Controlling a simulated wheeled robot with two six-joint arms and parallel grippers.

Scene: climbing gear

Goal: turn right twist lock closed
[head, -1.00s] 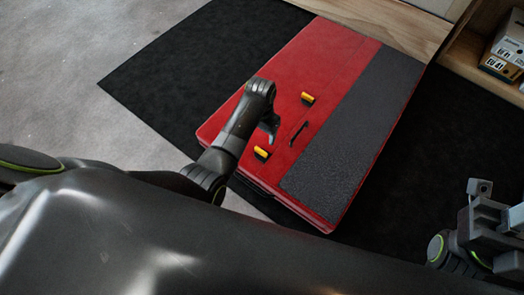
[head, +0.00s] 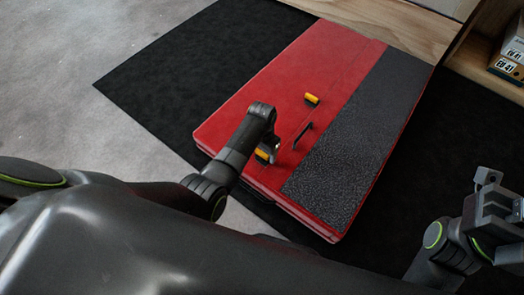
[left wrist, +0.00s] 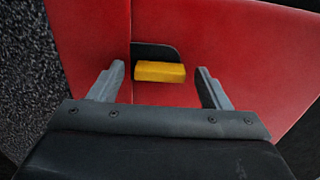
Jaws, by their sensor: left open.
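A red case (head: 290,75) lies on a black mat, with a dark grey textured panel along its right side. Two yellow twist locks sit on its red top: a far one (head: 311,99) and a near one (head: 262,155), with a black handle (head: 302,135) between them. My left gripper (head: 272,150) is over the near lock and partly hides it. In the left wrist view the open fingers (left wrist: 160,67) stand to either side of this yellow lock (left wrist: 160,72), with gaps, and its dark base (left wrist: 155,50) shows behind. My right gripper (head: 498,210) is at the right edge, its jaws unclear.
The black mat (head: 165,75) lies on a grey floor (head: 50,70). A wooden shelf with boxes (head: 510,55) stands at the upper right. The case top beyond the far lock is clear.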

